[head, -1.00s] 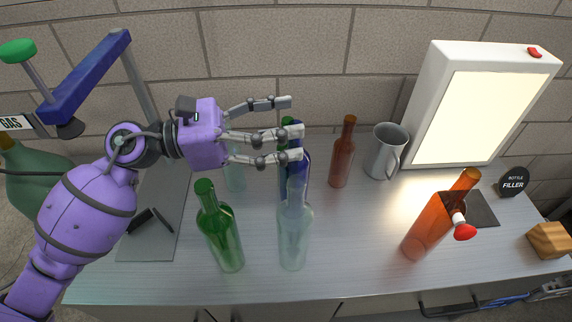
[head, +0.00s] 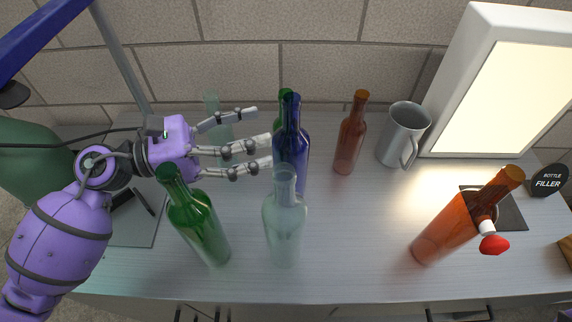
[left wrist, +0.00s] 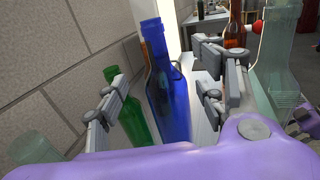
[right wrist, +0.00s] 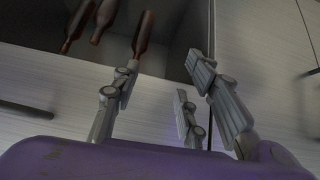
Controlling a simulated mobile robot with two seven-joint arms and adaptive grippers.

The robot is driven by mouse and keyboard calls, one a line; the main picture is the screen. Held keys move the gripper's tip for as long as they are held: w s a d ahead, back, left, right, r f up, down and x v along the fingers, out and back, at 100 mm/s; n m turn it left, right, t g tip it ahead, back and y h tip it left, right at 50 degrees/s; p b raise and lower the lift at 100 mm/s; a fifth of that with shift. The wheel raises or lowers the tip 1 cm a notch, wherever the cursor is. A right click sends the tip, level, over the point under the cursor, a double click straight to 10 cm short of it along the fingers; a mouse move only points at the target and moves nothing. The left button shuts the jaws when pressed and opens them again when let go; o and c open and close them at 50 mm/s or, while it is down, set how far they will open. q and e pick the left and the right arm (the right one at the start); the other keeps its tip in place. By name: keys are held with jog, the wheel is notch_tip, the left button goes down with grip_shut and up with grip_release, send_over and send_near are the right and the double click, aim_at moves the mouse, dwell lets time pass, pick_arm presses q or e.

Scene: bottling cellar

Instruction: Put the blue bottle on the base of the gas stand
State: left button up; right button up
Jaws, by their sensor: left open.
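The dark blue bottle (head: 291,150) stands upright on the counter, behind a clear pale bottle (head: 285,225). My left gripper (head: 262,138) is open just left of the blue bottle, fingers pointing at it. In the left wrist view the blue bottle (left wrist: 168,100) shows between the spread fingers (left wrist: 160,100), apparently untouched. The gas stand's blue arm (head: 45,35) and grey post (head: 122,60) rise at the left. Its grey base plate (head: 140,232) is partly hidden by my left arm. My right gripper (right wrist: 165,80) is open and empty, seen only in the right wrist view.
A green bottle (head: 200,222) stands in front of my left gripper; another green one (left wrist: 132,115) is close behind the blue bottle. A brown bottle (head: 350,135), grey jug (head: 402,135), orange bottle (head: 445,230) and light box (head: 500,85) stand right.

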aim_at(291, 149)
pick_arm(q)
notch_tip(291, 149, down, 7)
jog(key=p+x, duration=0.1)
jog(key=x, duration=0.2)
jog(key=p+x, duration=0.1)
jog(key=x, duration=0.3)
jog(key=shift+d+r, duration=0.1)
jog(key=shift+r, duration=0.1)
jog(key=shift+w+d+f, duration=0.15)
jog(key=shift+c, duration=0.4)
jog(key=c, duration=0.5)
grip_shut()
pick_arm(e)
jog(key=shift+w+r, duration=0.15)
jog(key=shift+r, duration=0.4)
jog(key=shift+w+r, duration=0.15)
jog(key=shift+r, duration=0.35)
